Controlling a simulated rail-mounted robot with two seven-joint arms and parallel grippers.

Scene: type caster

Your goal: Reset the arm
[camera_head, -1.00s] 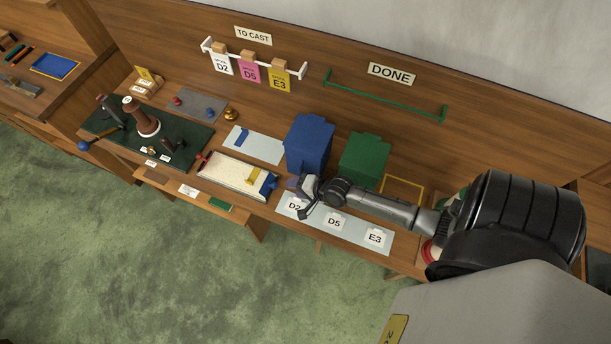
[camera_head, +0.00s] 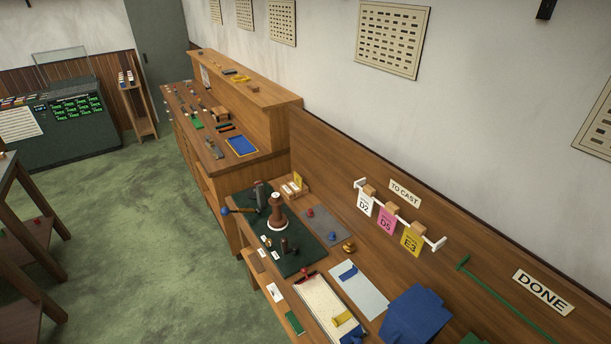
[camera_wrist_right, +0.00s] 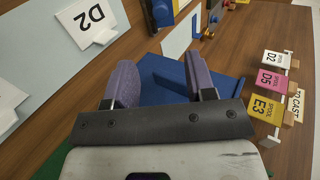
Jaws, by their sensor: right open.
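My right gripper (camera_wrist_right: 160,68) shows only in the right wrist view. Its two purple fingers are apart, with nothing held between them. A blue box (camera_wrist_right: 222,82) lies beyond and partly behind the fingers; I cannot tell the distance. A white D2 card (camera_wrist_right: 92,18) is at the upper left of that view. In the head view neither of my arms is visible.
The wooden bench carries a green mat (camera_head: 262,205) with tools, a cream tray (camera_head: 322,300) and a pale blue sheet (camera_head: 365,292). Spool cards D2, D5 and E3 hang on a white rail (camera_head: 397,214) on the backboard. Green floor (camera_head: 150,220) is open at left.

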